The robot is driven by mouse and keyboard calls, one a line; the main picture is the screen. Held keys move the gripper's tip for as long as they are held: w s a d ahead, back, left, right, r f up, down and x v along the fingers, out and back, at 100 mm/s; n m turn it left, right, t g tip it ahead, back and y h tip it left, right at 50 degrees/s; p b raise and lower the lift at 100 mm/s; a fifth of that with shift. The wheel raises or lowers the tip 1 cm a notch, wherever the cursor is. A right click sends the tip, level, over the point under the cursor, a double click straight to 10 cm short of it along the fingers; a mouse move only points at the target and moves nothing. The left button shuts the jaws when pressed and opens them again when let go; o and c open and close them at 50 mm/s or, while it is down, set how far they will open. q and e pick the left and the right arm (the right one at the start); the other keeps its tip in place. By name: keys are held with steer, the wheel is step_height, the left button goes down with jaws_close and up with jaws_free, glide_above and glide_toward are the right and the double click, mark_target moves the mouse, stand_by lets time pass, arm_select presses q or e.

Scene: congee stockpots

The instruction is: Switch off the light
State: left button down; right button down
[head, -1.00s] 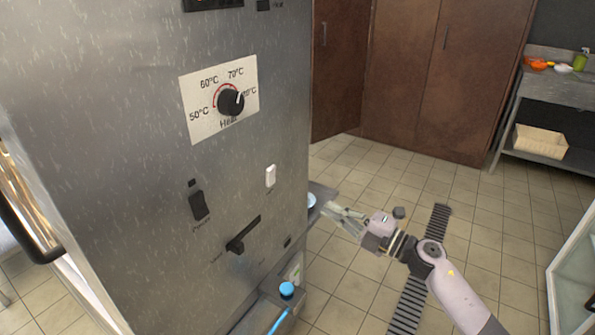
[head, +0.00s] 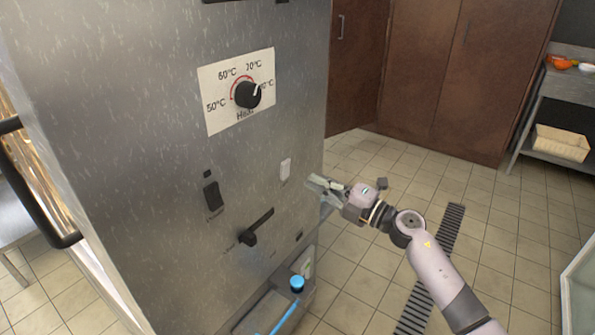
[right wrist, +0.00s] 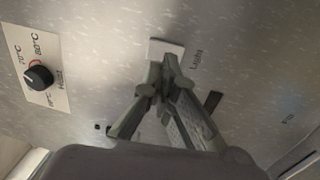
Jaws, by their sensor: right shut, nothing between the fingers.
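The light switch is a small white rocker (head: 285,169) on the steel front panel, near its right edge in the head view. In the right wrist view the white switch (right wrist: 165,48) sits beside the label "Light". My right gripper (head: 312,181) is shut and empty, just right of the switch in the head view. In the right wrist view its fingertips (right wrist: 160,75) are together just below the switch and overlap its lower edge in the picture. I cannot tell whether they touch it. My left gripper is not in view.
The panel (head: 150,110) also carries a black heat knob (head: 248,95), a black rocker switch (head: 211,195) and a black lever (head: 256,228). A blue-capped part (head: 297,284) sticks out below. Open tiled floor lies to the right, with a drain grate (head: 440,255).

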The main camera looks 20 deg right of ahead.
mark_target(288, 167)
steer(key=x, duration=0.4)
steer(key=shift+w+a+b, duration=0.2)
steer(key=shift+w+b, duration=0.1)
steer(key=shift+b, duration=0.05)
steer(key=shift+w+a+r, duration=0.1)
steer(key=shift+w+a, duration=0.35)
steer(key=shift+w, duration=0.1)
